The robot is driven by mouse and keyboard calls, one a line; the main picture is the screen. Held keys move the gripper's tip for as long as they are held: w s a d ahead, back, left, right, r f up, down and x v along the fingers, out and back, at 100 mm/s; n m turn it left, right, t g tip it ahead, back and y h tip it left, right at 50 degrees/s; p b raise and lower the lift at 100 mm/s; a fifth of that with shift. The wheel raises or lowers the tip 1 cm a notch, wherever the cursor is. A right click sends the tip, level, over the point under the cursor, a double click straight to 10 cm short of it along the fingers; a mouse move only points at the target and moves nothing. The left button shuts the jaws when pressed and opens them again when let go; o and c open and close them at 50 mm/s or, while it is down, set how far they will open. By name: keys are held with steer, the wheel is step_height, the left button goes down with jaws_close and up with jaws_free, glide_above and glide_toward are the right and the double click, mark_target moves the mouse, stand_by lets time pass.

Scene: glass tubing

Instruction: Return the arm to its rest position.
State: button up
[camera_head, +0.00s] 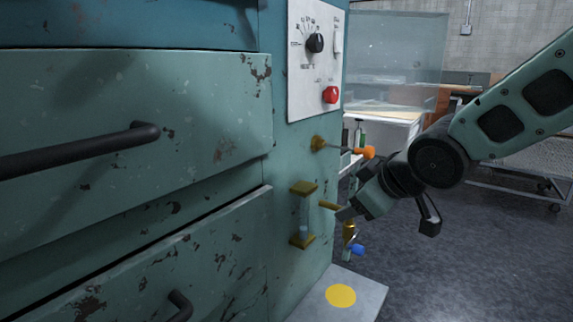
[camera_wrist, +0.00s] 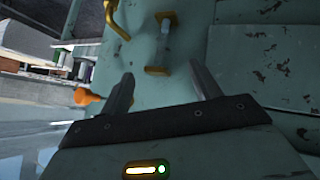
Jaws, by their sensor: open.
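My gripper (camera_head: 346,212) is at the side of the green cabinet, near its brass fittings. Beyond the fingertips is a glass tube (camera_wrist: 165,42) between two brass brackets. In the head view the tube (camera_head: 303,214) stands upright on the cabinet side, left of my gripper and apart from it. A brass stub (camera_head: 328,205) ends close to my fingers; I cannot tell if they touch. My arm (camera_head: 500,115) reaches in from the upper right.
An orange-knobbed valve (camera_head: 364,152) sticks out just above my gripper. A blue knob (camera_head: 357,249) is below it, over a ledge with a yellow disc (camera_head: 340,295). A control panel (camera_head: 315,60) is above. Open floor (camera_head: 470,260) lies to the right, with a cart behind.

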steer(key=s+f+m+g+h, duration=0.15)
steer(key=s+f+g, duration=0.25)
steer(key=s, duration=0.9)
steer(key=s+f+m+g+h, duration=0.15)
steer(key=s+f+g, duration=0.3)
steer(key=s, duration=0.85)
step_height(320, 180, up, 19)
steer(key=s+p, duration=0.1)
steer(key=p, duration=1.8)
steer(key=shift+s+d, duration=0.15)
steer(key=shift+d, duration=0.3)
steer(key=shift+f, duration=0.1)
